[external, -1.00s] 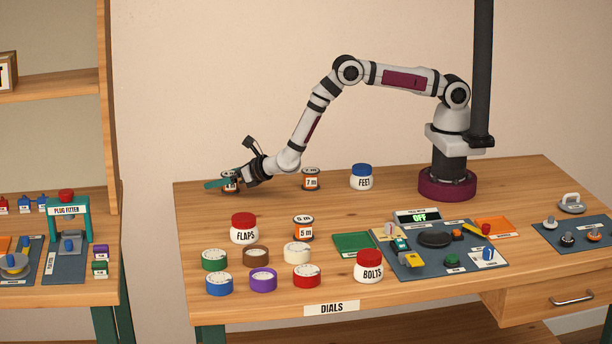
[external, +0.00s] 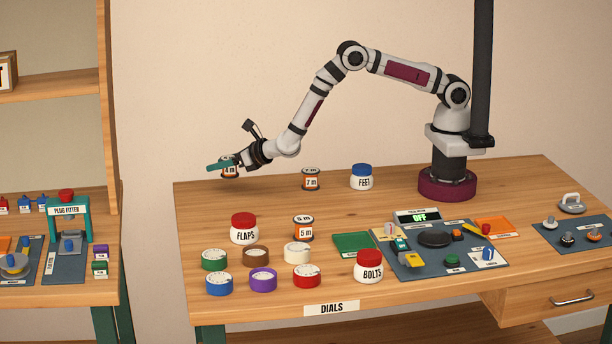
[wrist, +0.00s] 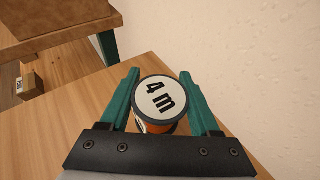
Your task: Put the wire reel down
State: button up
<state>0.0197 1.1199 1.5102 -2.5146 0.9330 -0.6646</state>
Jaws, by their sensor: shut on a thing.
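In the external view the reel is held slightly above the table's back left corner, upright or nearly so. The wrist view also shows the gripper (wrist: 160,98) around the reel. The gripper partly hides the reel in the external view.
A "7 m" reel (external: 310,179) and a "FEET" jar (external: 361,177) stand to the right along the back. A "FLAPS" jar (external: 244,229), a "5 m" reel (external: 303,229) and several coloured dials lie in front. The table's left part has bare wood (external: 200,215).

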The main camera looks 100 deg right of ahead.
jog(key=r, duration=0.1)
jog(key=a+r, duration=0.1)
jog(key=r, duration=0.3)
jog(key=shift+s+a+r, duration=0.2)
jog(key=shift+a, duration=0.05)
jog(key=s+a+r+y, duration=0.1)
jog(key=s+a, duration=0.1)
jog(key=a, duration=0.4)
send_over(223, 217)
jog(key=shift+n, duration=0.4)
jog(key=f, duration=0.6)
jog(key=shift+s+d+f, duration=0.1)
jog(key=shift+s+d, duration=0.1)
jog(key=shift+d, duration=0.15)
jog(key=shift+w+a+f, duration=0.1)
jog(key=shift+a+f, duration=0.1)
jog(key=shift+f, duration=0.95)
jog(key=shift+w+a+f, duration=0.1)
jog(key=shift+a+f, duration=0.05)
jog(key=shift+f, duration=0.95)
jog(key=o, duration=1.4)
jog(key=shift+f, duration=0.1)
jog(key=shift+o, duration=0.2)
